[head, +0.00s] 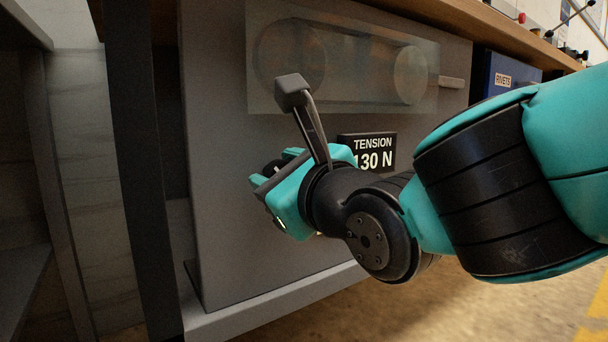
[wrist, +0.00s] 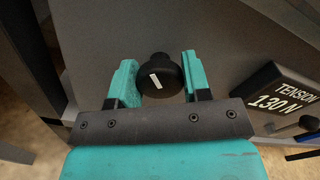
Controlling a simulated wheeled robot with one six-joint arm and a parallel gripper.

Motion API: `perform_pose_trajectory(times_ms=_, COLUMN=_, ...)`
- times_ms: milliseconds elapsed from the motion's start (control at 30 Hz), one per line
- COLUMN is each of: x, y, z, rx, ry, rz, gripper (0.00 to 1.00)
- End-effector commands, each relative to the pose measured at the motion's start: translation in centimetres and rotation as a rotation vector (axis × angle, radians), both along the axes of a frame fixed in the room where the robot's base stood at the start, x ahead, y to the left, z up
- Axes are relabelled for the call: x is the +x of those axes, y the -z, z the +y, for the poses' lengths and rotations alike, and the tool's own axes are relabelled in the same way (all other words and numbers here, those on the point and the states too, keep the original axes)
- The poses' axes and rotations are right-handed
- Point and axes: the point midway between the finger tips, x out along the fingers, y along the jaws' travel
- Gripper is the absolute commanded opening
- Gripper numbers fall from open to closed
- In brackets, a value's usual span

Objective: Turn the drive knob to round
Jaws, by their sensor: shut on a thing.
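The black drive knob (wrist: 170,78) stands out from the grey machine front, with a white pointer mark on its face, slightly tilted in the wrist view. My teal gripper (wrist: 159,66) is shut on the knob, one finger at each side of it. In the head view my gripper (head: 266,172) is at the machine front, low and left of the tension display, and mostly hides the knob. No position label such as "round" can be read around the knob in either view.
A display (head: 368,152) reading "TENSION 130 N" sits right of my gripper; it also shows in the wrist view (wrist: 278,92). Above is a clear cover (head: 345,62) over two round wheels. A blue "RIVETS" box (head: 503,78) stands at upper right. Floor shows below right.

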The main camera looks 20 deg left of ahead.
Motion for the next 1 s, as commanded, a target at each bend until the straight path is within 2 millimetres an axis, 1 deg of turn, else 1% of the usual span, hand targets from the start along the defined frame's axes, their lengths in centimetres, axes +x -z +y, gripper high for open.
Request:
perform_pose_trajectory(times_ms=33, x=0.28, y=0.10, z=-0.25, rx=0.008, ry=0.010, rz=0.014, gripper=0.20)
perform_pose_trajectory(times_ms=300, x=0.29, y=0.10, z=-0.26, rx=0.052, ry=0.010, rz=0.065, gripper=0.20)
perform_pose_trajectory(times_ms=767, x=0.27, y=0.09, z=-0.26, rx=0.058, ry=0.010, rz=0.072, gripper=0.20)
perform_pose_trajectory(times_ms=800, x=0.28, y=0.09, z=-0.27, rx=0.058, ry=0.010, rz=0.072, gripper=0.53)
perform_pose_trajectory(times_ms=867, x=0.24, y=0.08, z=-0.22, rx=0.058, ry=0.008, rz=0.071, gripper=0.67)
perform_pose_trajectory(times_ms=900, x=0.20, y=0.07, z=-0.17, rx=0.059, ry=0.007, rz=0.072, gripper=0.70)
perform_pose_trajectory(times_ms=1000, x=0.11, y=0.04, z=-0.08, rx=0.060, ry=0.004, rz=0.071, gripper=0.70)
